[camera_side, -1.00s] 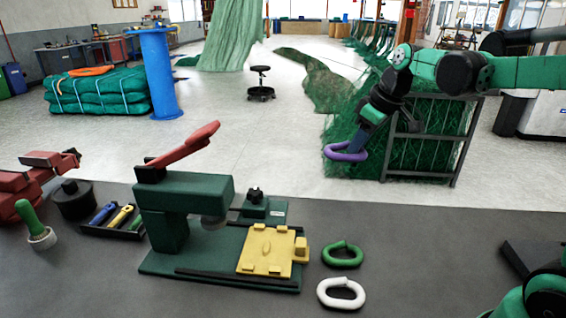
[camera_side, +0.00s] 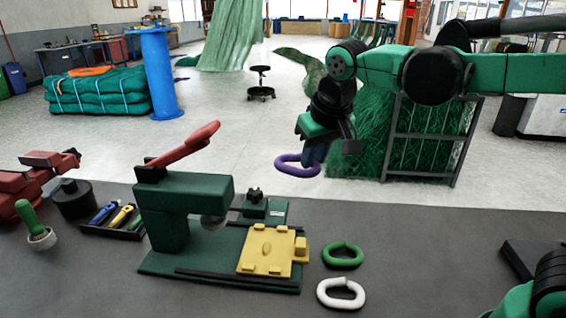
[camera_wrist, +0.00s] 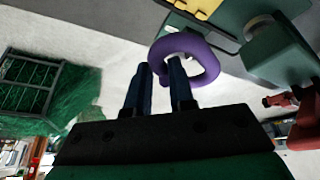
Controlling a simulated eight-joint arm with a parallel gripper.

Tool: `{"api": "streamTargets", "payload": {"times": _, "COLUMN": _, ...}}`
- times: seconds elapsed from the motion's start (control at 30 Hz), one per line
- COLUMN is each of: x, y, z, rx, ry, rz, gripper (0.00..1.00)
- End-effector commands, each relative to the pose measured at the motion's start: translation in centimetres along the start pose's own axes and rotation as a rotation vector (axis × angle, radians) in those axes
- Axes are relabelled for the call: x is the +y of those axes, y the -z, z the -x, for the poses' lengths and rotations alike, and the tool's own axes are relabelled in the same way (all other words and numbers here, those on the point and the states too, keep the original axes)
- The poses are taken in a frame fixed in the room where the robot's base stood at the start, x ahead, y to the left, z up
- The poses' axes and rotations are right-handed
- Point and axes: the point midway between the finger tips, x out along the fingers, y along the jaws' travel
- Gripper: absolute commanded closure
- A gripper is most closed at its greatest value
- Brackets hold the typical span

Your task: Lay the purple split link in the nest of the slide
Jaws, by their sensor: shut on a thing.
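The purple split link (camera_side: 297,166) is held at the tip of my gripper (camera_side: 318,152), up in the air beyond the far edge of the bench. In the wrist view the purple link (camera_wrist: 204,57) sits at the blue fingers of my gripper (camera_wrist: 160,78), with one finger overlapping its ring. The slide (camera_side: 266,251) is a yellow plate with small raised blocks and a knob at its right side, on the green press base (camera_side: 215,268). The link is above and beyond the slide, apart from it. The nest cannot be clearly made out.
The green press (camera_side: 185,200) has a raised red lever (camera_side: 190,143). A green split link (camera_side: 343,256) and a white split link (camera_side: 341,293) lie right of the slide. The bench's right middle is clear.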

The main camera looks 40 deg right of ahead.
Motion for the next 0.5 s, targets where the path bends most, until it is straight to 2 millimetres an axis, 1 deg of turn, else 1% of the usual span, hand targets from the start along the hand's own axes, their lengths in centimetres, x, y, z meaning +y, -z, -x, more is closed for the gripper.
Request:
{"api": "streamTargets", "payload": {"times": 0.03, "x": -0.7, "y": 0.3, "z": 0.3, "rx": -0.002, "ry": -0.02, "rz": -0.048, "gripper": 1.0}}
{"api": "streamTargets", "payload": {"times": 0.17, "x": -2.3, "y": 0.9, "z": 1.2, "rx": -0.011, "ry": -0.098, "rz": -0.234, "gripper": 1.0}}
{"api": "streamTargets", "payload": {"times": 0.3, "x": -4.1, "y": 1.4, "z": 2.3, "rx": -0.022, "ry": -0.195, "rz": -0.466, "gripper": 1.0}}
{"api": "streamTargets", "payload": {"times": 0.5, "x": -6.6, "y": 1.7, "z": 4.1, "rx": -0.038, "ry": -0.33, "rz": -0.794, "gripper": 1.0}}
